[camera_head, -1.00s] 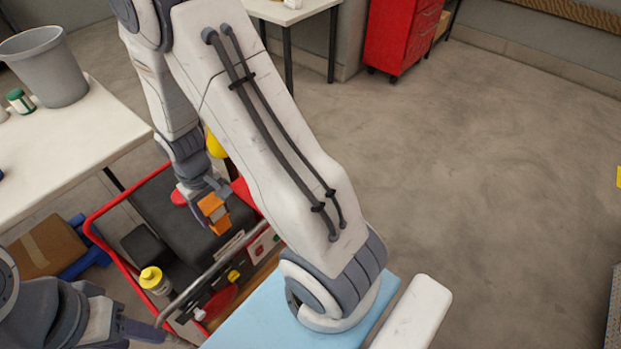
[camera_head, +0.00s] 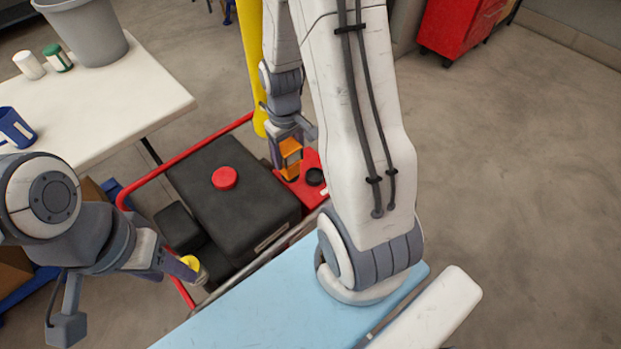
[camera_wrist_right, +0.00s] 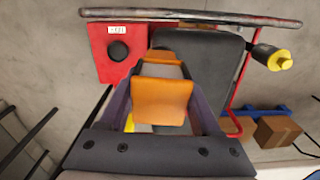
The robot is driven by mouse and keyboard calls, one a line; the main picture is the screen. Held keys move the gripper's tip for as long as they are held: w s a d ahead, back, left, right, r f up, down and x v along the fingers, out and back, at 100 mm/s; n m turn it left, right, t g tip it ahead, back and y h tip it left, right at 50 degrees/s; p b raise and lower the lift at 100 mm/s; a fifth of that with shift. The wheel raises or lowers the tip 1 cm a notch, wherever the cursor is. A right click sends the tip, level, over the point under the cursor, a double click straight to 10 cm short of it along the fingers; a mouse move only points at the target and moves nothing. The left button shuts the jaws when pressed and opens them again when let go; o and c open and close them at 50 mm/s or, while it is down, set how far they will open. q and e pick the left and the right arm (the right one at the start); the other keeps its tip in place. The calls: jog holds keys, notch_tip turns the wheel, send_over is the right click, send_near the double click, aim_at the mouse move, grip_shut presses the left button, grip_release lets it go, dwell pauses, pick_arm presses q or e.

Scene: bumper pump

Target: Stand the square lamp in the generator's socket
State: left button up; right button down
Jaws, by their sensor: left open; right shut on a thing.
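The square lamp (camera_head: 290,158) is an orange block held between the fingers of my right gripper (camera_head: 289,150). In the wrist view the lamp (camera_wrist_right: 162,100) fills the space between the fingers (camera_wrist_right: 165,105). The generator (camera_head: 245,195) has a black body, a red cap and a red tube frame. At its far right corner is a red block (camera_head: 309,166) with a round black opening, which looks like the socket (camera_head: 315,177). It also shows in the wrist view (camera_wrist_right: 118,50). The lamp is beside this opening in the head view; its height above it is unclear.
A white table (camera_head: 130,100) with a grey bin (camera_head: 88,32) and a blue mug (camera_head: 14,128) is at left. A light-blue surface (camera_head: 260,315) lies in front. The floor at right is clear.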

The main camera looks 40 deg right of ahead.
jog(key=s+d+f+b, duration=0.5)
jog(key=s+d+f, duration=0.1)
jog(key=d, duration=0.3)
pick_arm(q)
notch_tip(320, 180, down, 8)
jog(key=shift+b, duration=0.45)
pick_arm(e)
jog(key=shift+n, duration=0.3)
jog(key=shift+w+d+f, duration=0.55)
jog(key=shift+w+f, duration=1.15)
jog(key=shift+w, duration=0.1)
jog(key=shift+w+d+f, duration=0.5)
jog(key=shift+w+f, duration=1.2)
jog(key=shift+w, duration=0.15)
jog(key=shift+w+d+f, duration=0.55)
jog(key=shift+w+f, duration=1.15)
jog(key=shift+w, duration=0.1)
jog(key=shift+f, duration=0.15)
jog(key=shift+c, duration=0.4)
grip_release()
pick_arm(q)
jog(key=shift+r+p, duration=0.5)
pick_arm(e)
notch_tip(320, 180, up, 12)
